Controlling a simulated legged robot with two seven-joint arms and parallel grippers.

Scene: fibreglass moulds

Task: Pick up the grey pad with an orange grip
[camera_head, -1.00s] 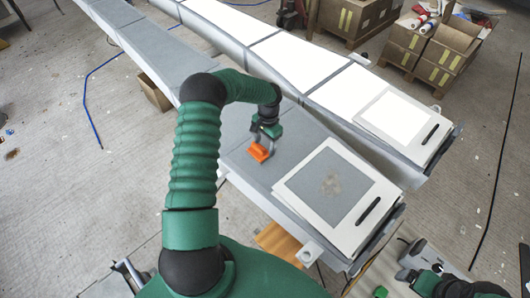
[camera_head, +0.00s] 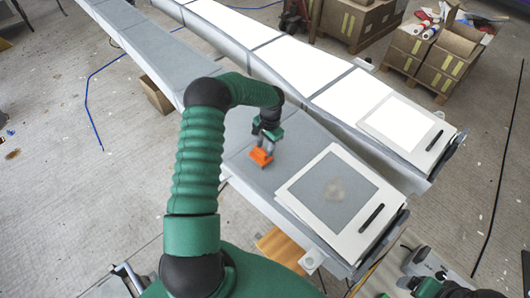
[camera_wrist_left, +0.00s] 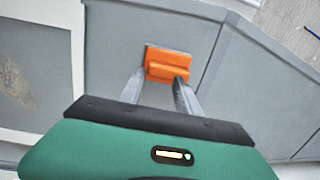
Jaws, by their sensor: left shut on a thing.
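The grey pad with an orange grip (camera_head: 260,158) is on the near grey mould (camera_head: 240,120), left of the white frame. Only its orange part shows clearly in the head view. In the left wrist view the orange grip (camera_wrist_left: 168,66) shows with a thin pale edge of the pad around it; the rest blends with the grey surface. My left gripper (camera_head: 266,147) is over it, with its two fingers (camera_wrist_left: 160,82) shut on the orange grip. Whether the pad touches the mould is hard to tell. My right gripper (camera_head: 412,268) is at the lower right, its jaws unclear.
A white frame (camera_head: 361,226) with a black handle (camera_head: 371,218) lies on the near mould's end. A second, bright white mould (camera_head: 360,95) runs behind it with a similar frame (camera_head: 436,142). Cardboard boxes (camera_head: 435,62) stand at the upper right. The floor at left is mostly clear.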

